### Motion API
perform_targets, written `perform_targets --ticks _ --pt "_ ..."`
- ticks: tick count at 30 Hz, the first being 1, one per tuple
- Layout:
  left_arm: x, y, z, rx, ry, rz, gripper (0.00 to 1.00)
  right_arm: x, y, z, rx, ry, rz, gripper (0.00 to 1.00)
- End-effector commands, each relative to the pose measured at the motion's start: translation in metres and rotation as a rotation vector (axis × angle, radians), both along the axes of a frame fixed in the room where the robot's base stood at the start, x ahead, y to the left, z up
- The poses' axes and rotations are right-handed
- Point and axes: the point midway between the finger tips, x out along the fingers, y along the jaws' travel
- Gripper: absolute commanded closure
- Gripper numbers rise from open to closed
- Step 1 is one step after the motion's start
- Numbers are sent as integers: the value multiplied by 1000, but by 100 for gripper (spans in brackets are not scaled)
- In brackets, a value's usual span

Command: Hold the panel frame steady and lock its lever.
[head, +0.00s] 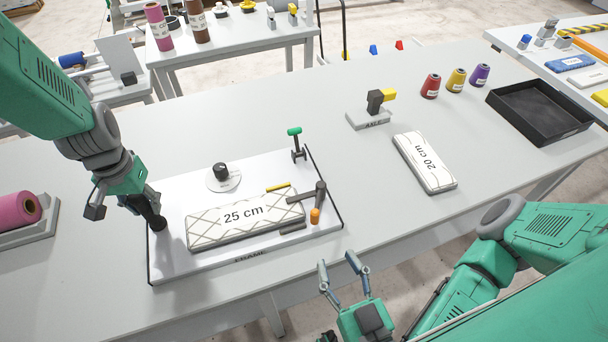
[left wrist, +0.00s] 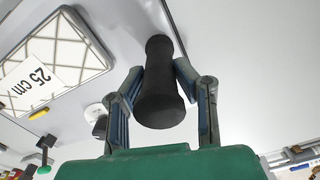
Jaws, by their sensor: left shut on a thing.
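The panel frame (head: 262,168) is a white board on the table, labelled FRAME. A quilted panel marked 25 cm (head: 243,218) lies on it and also shows in the left wrist view (left wrist: 52,62). At the frame's left end stands a black handle (left wrist: 160,98); my left gripper (head: 150,208) is shut on it. A dark lever (head: 308,194) lies at the panel's right end, beside an orange knob (head: 315,215). A green-topped lever (head: 297,144) stands upright at the far right corner. My right gripper (head: 342,268) is open and empty, in front of the table edge.
A black dial (head: 221,171) sits behind the panel. To the right are a 20 cm panel (head: 425,162), a grey stand with a yellow-tipped block (head: 371,113), thread spools (head: 431,86) and a black tray (head: 540,112). Table between frame and 20 cm panel is clear.

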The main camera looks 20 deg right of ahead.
Motion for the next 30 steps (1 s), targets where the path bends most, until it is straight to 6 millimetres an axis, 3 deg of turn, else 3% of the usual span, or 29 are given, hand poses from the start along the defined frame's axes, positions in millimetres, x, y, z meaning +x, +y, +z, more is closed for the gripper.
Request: perform_targets --ticks 5,6,7,20,30 --pt "-1 0 -2 0 2 0 100 0 0 0 0 0 0 64" --pt "-1 0 -2 0 2 0 61 0 0 0 0 0 0 64" --pt "-1 0 -2 0 2 0 50 0 0 0 0 0 0 64" --pt "0 0 9 -1 -3 0 50 -1 0 0 0 0 0 64" --pt "1 -1 77 0 -4 -1 50 -1 0 0 0 0 0 64"
